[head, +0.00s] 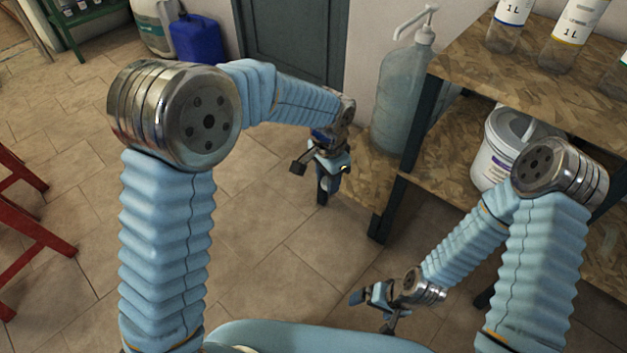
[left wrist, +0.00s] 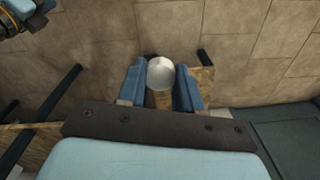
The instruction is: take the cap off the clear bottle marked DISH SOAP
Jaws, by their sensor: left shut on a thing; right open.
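My left gripper (head: 325,180) is held out beside the lower shelf, over the floor. In the left wrist view its two blue fingers (left wrist: 161,88) are shut on a pale round cap (left wrist: 161,73). I see no bottle under it. My right gripper (head: 372,308) is open and empty, low over the floor at the lower middle. Several clear bottles with white labels stand on the top shelf: one with a blue band (head: 508,27), one with a yellow band (head: 572,33), and one cut off at the right edge. I read "1 L", but no DISH SOAP marking.
The wooden shelf unit (head: 500,75) with dark posts fills the right. A red stool (head: 25,225) is at left. Floor between is clear.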

